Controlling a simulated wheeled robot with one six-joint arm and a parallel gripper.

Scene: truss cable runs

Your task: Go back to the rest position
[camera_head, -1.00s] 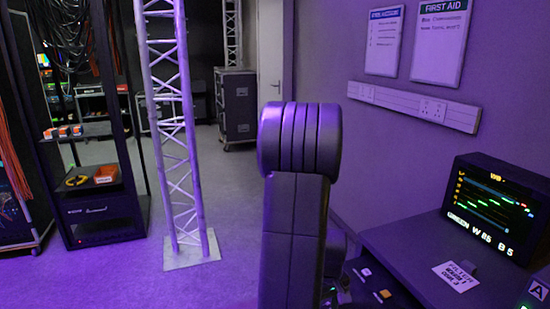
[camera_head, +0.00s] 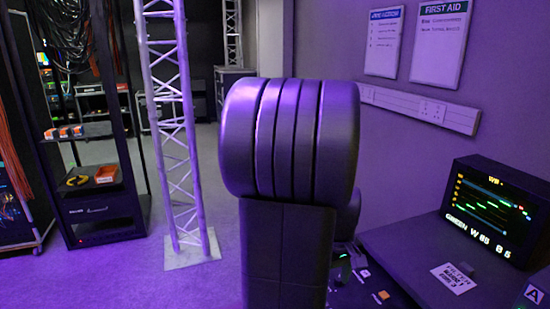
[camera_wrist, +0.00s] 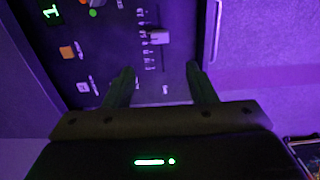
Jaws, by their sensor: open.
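My gripper (camera_wrist: 160,85) shows in the wrist view with its two dark fingers apart and nothing between them. The fingers appear apart from the knob.
A desk (camera_head: 415,250) at the right bears a lit monitor (camera_head: 492,210) and a paper label (camera_head: 454,279). A truss column (camera_head: 178,130) stands left of centre, with a black shelf rack (camera_head: 105,205) farther left. Grey floor (camera_head: 140,280) lies open around the column base.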

